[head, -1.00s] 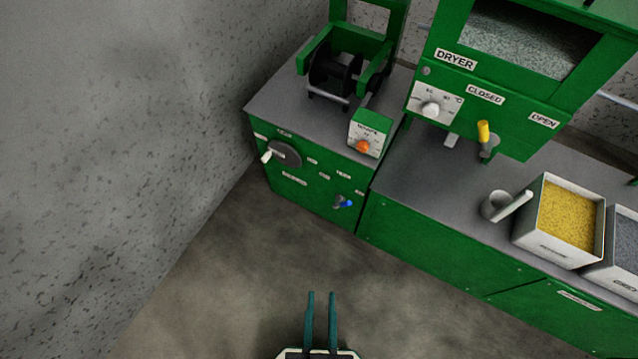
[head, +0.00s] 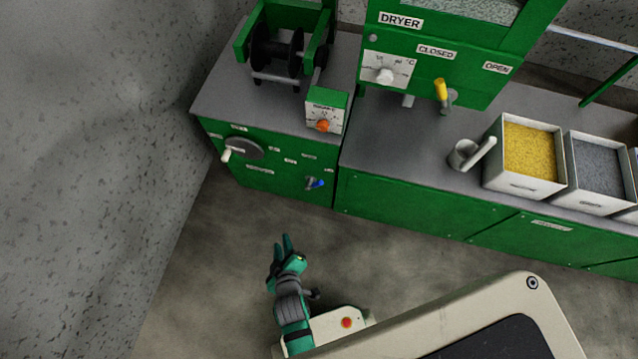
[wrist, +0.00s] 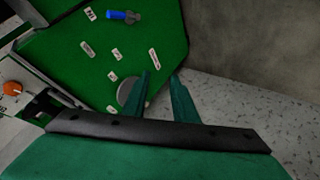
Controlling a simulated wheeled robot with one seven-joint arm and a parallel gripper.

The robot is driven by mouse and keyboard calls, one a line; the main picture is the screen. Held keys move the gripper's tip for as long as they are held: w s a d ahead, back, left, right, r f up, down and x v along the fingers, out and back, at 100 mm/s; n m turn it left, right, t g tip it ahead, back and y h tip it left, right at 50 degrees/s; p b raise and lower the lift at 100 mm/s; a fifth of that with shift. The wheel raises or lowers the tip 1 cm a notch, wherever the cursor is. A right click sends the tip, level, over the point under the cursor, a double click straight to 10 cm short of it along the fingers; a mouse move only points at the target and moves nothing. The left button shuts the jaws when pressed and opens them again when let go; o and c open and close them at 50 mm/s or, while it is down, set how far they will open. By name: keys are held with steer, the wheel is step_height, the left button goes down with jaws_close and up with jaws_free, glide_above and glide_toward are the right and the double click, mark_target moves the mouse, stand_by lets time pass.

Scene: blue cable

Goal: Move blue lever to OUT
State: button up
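The blue lever (head: 316,184) is a small blue handle on a grey pivot, low on the right of the green cabinet front (head: 262,180). It also shows in the wrist view (wrist: 118,15) near the top, on the green panel. Small white labels sit around it, too small to read. My gripper (head: 281,243) is in front of the cabinet, below and left of the lever and apart from it. In the wrist view its two teal fingers (wrist: 162,82) are spread with nothing between them.
A grey disc crank with a white handle (head: 243,149) is on the same panel's left. A box with an orange knob (head: 325,113) stands on the counter. The dryer (head: 440,50) and bins of yellow (head: 530,150) and grey grains are to the right. The floor before the cabinet is clear.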

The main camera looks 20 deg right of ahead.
steer(key=w+d+f+n+g, duration=0.2)
steer(key=w+f, duration=0.2)
steer(key=w, duration=0.2)
steer(key=n+g+h, duration=0.4)
steer(key=n+g, duration=0.1)
steer(key=n, duration=0.2)
glide_toward(317, 184)
steer(key=f, duration=0.1)
steer(key=x, duration=1)
steer(key=shift+w+d, duration=0.1)
steer(key=shift+d, duration=0.25)
jaws_close()
